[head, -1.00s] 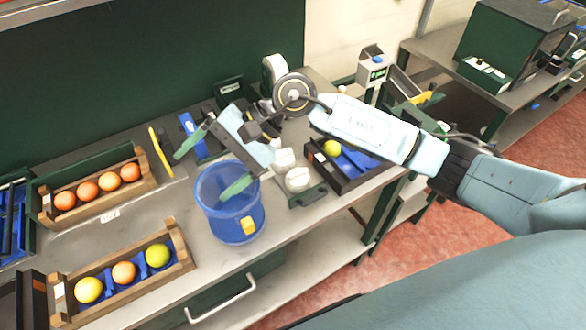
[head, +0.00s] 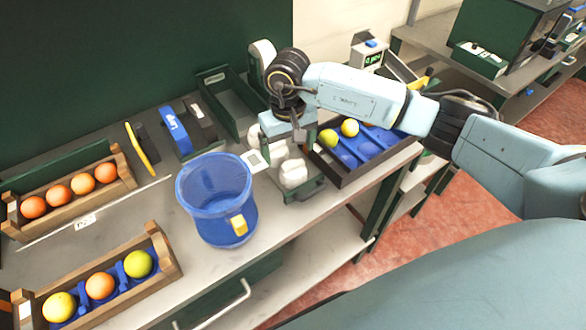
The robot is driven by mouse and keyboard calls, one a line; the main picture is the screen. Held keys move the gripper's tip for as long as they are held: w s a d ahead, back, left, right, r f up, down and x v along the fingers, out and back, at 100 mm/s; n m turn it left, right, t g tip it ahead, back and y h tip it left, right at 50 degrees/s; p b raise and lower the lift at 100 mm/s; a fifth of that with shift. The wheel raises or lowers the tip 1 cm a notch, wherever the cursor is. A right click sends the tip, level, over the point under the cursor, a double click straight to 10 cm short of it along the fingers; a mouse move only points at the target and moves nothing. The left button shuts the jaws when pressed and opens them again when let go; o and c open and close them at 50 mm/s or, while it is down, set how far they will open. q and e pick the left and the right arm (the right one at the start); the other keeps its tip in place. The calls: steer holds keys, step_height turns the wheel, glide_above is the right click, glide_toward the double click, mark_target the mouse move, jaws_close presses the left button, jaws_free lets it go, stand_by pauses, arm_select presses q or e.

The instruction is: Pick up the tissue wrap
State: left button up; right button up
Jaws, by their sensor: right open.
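White bundles that look like tissue wraps (head: 293,174) sit in a small green holder (head: 308,192) right of the blue bucket. A second white bundle behind is partly hidden by my gripper. My right gripper (head: 284,148) reaches in from the right, points down and is open. It is over or just behind the white bundles, with nothing seen between its fingers. I cannot tell whether it touches them. My left gripper is not in view.
A blue bucket (head: 216,190) stands left of the holder. A black tray (head: 345,178) with yellow-green fruit is to the right. Wooden crates of oranges (head: 82,185) and mixed fruit (head: 100,285) are at left. A blue device (head: 177,131) and a yellow-edged item (head: 137,149) lie behind.

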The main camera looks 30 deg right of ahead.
mark_target(292, 161)
step_height(292, 161, down, 2)
steer(key=shift+s+d+f+p, duration=0.1)
steer(key=shift+f+p, duration=0.1)
steer(key=shift+f, duration=0.7)
steer(key=shift+w+d+f+p, duration=0.1)
steer(key=shift+f+p, duration=0.15)
steer(key=shift+f, duration=0.65)
steer(key=shift+s+d+f+p, duration=0.1)
steer(key=shift+f+p, duration=0.1)
steer(key=shift+f, duration=0.7)
steer(key=shift+c, duration=0.3)
steer(key=c, duration=1)
